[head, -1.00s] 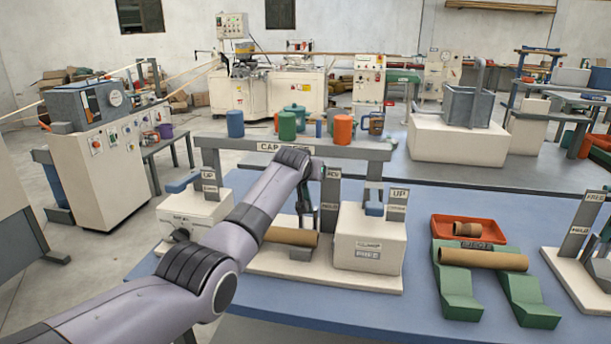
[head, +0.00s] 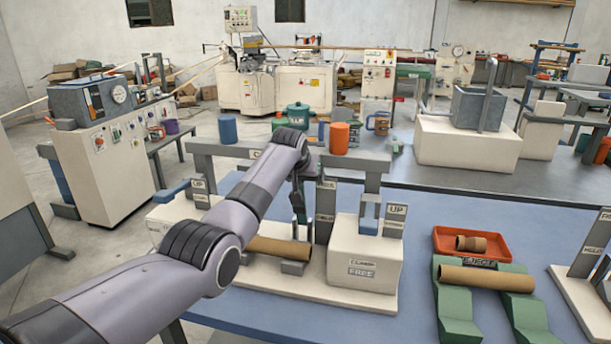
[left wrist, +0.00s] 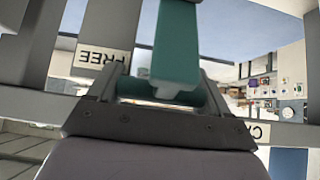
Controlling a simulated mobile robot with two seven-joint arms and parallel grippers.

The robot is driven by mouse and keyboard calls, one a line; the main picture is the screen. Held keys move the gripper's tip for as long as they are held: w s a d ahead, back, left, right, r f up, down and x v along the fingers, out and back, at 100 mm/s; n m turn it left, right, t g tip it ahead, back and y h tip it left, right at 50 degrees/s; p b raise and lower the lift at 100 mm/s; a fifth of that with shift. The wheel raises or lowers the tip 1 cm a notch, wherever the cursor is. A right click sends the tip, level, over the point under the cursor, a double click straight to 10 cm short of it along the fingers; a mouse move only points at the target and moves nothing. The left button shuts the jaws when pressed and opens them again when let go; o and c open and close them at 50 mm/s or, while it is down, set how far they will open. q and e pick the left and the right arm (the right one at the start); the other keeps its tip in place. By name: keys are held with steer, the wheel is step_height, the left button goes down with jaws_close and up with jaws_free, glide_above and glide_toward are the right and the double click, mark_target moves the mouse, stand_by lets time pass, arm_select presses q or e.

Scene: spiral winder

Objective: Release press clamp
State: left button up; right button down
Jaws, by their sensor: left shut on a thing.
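The press station (head: 300,285) is a cream base with a grey upright post (head: 326,205) and a cardboard tube (head: 280,249) lying across it. My left gripper (head: 299,212) is beside the post, above the tube. In the left wrist view my left gripper (left wrist: 170,98) is shut on a teal lever handle (left wrist: 176,45). In the head view the lever is mostly hidden by my wrist. The cream box (head: 365,250) to the right has a label reading FREE. My right gripper is not in view.
Blue levers stand by the right UP sign (head: 395,215) and the left one (head: 198,190). An orange tray (head: 470,246) and green cradles (head: 455,305) with another cardboard tube (head: 487,279) are at right. An orange cup (head: 339,138) stands behind. Blue table is clear between the stations.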

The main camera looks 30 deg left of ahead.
mark_target(300, 182)
arm_select(q)
steer(key=shift+s+d+f, duration=0.1)
steer(key=shift+s+f, duration=0.1)
steer(key=shift+f, duration=0.4)
steer(key=o, duration=1.4)
steer(key=shift+w+r, duration=0.1)
steer(key=shift+r, duration=0.2)
steer(key=shift+v, duration=3.35)
steer(key=shift+f, duration=0.1)
